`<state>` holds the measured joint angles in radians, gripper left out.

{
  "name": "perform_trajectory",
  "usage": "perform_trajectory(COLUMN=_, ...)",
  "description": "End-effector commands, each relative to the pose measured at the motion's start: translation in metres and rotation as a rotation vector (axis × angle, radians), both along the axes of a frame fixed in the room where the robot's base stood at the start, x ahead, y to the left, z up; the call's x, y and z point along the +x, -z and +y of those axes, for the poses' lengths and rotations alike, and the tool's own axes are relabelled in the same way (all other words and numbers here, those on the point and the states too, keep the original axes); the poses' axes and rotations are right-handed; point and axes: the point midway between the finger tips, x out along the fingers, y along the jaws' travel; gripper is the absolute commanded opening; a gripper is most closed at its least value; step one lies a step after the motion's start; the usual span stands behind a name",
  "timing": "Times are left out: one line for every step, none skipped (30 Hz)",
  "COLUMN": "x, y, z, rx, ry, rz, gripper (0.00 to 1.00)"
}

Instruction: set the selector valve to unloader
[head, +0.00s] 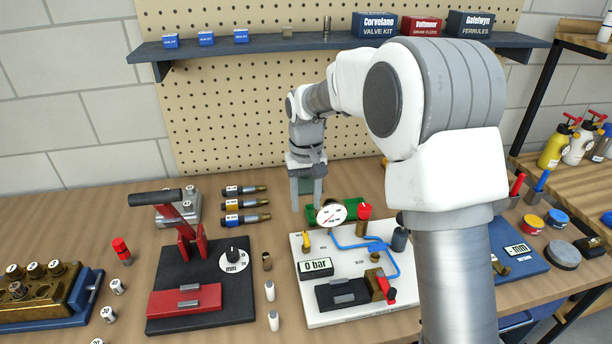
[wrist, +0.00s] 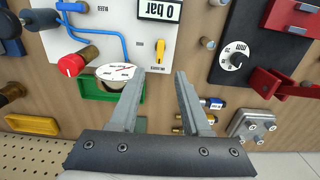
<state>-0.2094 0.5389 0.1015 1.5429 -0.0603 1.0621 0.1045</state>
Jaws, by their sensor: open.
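The white test panel (head: 343,266) lies on the bench right of centre, with a "0 bar" display (head: 315,267). A small yellow lever (head: 306,240) on its far left part looks like the selector; its labels are too small to read. The lever also shows in the wrist view (wrist: 160,50), lying roughly up-down in that picture. A red knob (head: 364,211) and a round dial gauge (head: 331,213) are beside it. My gripper (head: 306,207) is open and empty, pointing down just beyond the panel's far edge. In the wrist view the lever is a little beyond my fingertips (wrist: 160,72).
A green tray (head: 313,213) is at the panel's far edge, below the gauge. Blue tubing (head: 362,245) crosses the panel. A dark board with a red lever press (head: 186,235) stands left, and brass-ended cylinders (head: 246,203) lie behind it. A pegboard and shelf are behind.

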Motion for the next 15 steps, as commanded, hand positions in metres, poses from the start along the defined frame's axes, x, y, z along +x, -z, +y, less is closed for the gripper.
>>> perform_trajectory(x=0.001, y=-0.014, z=0.000, rx=0.002, ry=0.000, rz=-0.004, gripper=0.47)
perform_trajectory(x=0.001, y=-0.020, z=0.000, rx=0.002, ry=0.000, rz=-0.005, gripper=0.47)
perform_trajectory(x=0.001, y=-0.029, z=0.000, rx=0.002, ry=0.000, rz=-0.004, gripper=0.47)
perform_trajectory(x=0.001, y=-0.035, z=0.000, rx=0.002, ry=0.000, rz=-0.004, gripper=0.47)
perform_trajectory(x=0.000, y=-0.040, z=0.000, rx=0.002, ry=0.000, rz=-0.003, gripper=0.47)
perform_trajectory(x=0.001, y=-0.046, z=0.000, rx=0.002, ry=0.000, rz=-0.003, gripper=0.47)
perform_trajectory(x=0.000, y=-0.051, z=0.000, rx=0.001, ry=0.000, rz=-0.002, gripper=0.47)
perform_trajectory(x=0.000, y=-0.055, z=0.000, rx=0.001, ry=0.000, rz=-0.002, gripper=0.47)
perform_trajectory(x=0.000, y=-0.059, z=0.000, rx=0.001, ry=0.000, rz=-0.002, gripper=0.47)
perform_trajectory(x=0.000, y=-0.062, z=0.000, rx=0.001, ry=0.000, rz=-0.001, gripper=0.47)
perform_trajectory(x=0.000, y=-0.064, z=0.000, rx=0.001, ry=0.000, rz=-0.001, gripper=0.47)
perform_trajectory(x=0.000, y=-0.066, z=0.000, rx=0.001, ry=0.000, rz=-0.001, gripper=0.47)
perform_trajectory(x=0.000, y=-0.067, z=0.000, rx=0.001, ry=-0.001, rz=-0.001, gripper=0.47)
perform_trajectory(x=0.000, y=-0.068, z=0.000, rx=0.001, ry=-0.001, rz=-0.001, gripper=0.47)
perform_trajectory(x=0.000, y=-0.069, z=0.000, rx=0.001, ry=-0.001, rz=0.000, gripper=0.47)
